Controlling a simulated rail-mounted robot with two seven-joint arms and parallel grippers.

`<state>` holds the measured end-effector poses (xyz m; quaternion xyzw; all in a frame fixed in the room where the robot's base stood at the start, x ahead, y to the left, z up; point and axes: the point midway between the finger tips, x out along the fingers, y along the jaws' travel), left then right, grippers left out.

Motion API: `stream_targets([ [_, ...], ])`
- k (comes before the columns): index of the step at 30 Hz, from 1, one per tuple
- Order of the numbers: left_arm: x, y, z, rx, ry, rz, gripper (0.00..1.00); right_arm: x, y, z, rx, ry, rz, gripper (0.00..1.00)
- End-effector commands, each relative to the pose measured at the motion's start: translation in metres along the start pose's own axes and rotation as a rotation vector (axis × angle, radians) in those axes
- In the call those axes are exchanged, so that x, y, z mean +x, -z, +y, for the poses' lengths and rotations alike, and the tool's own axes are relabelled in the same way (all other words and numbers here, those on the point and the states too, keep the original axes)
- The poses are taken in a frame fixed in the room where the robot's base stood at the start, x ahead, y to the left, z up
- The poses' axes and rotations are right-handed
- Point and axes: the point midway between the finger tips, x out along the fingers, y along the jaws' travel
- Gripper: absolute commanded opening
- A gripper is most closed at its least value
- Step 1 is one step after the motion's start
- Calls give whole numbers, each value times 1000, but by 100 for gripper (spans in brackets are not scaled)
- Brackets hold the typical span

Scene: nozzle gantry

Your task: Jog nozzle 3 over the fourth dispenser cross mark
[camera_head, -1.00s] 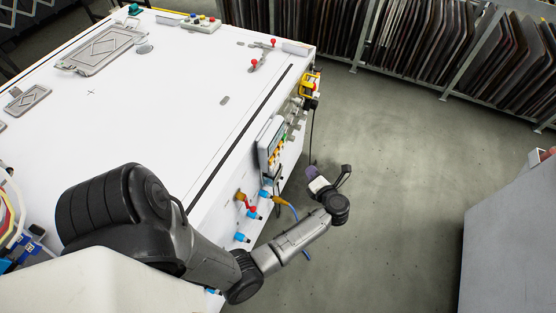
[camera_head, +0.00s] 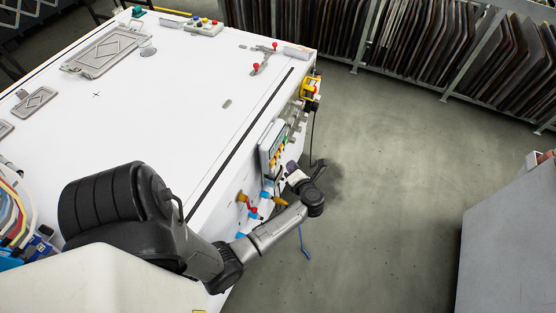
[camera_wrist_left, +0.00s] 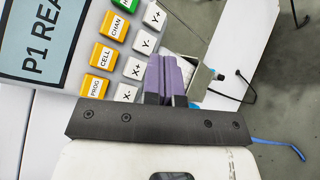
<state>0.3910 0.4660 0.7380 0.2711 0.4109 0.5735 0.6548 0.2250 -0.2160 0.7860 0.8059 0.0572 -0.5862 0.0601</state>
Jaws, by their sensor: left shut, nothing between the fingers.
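A control panel (camera_head: 272,145) with a screen and coloured keys is on the side of the white table. In the left wrist view its screen (camera_wrist_left: 38,38) reads "P1 REA", cut off by the edge. Orange keys (camera_wrist_left: 103,55) read CHAN, CELL and PROG; white keys (camera_wrist_left: 134,68) read Y+, Y-, X+ and X-. My left gripper (camera_head: 291,167) is shut and empty beside the panel. In the wrist view its purple fingertips (camera_wrist_left: 168,70) are next to the white keys; contact cannot be told. One cross mark (camera_head: 96,95) shows on the tabletop. I cannot make out the nozzles.
A yellow box (camera_head: 311,88) is farther along the side.

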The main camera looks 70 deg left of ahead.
Motion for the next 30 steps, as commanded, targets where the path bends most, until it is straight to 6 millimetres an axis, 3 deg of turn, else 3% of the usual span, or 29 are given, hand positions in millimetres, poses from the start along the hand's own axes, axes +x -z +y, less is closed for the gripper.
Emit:
stream_targets([
  [9, 9, 6, 7, 0, 0, 0, 0, -4, 1, 3, -8, -6, -1, 0],
  [30, 10, 7, 7, 0, -1, 0, 0, -4, 1, 0, -1, -1, -1, 0],
])
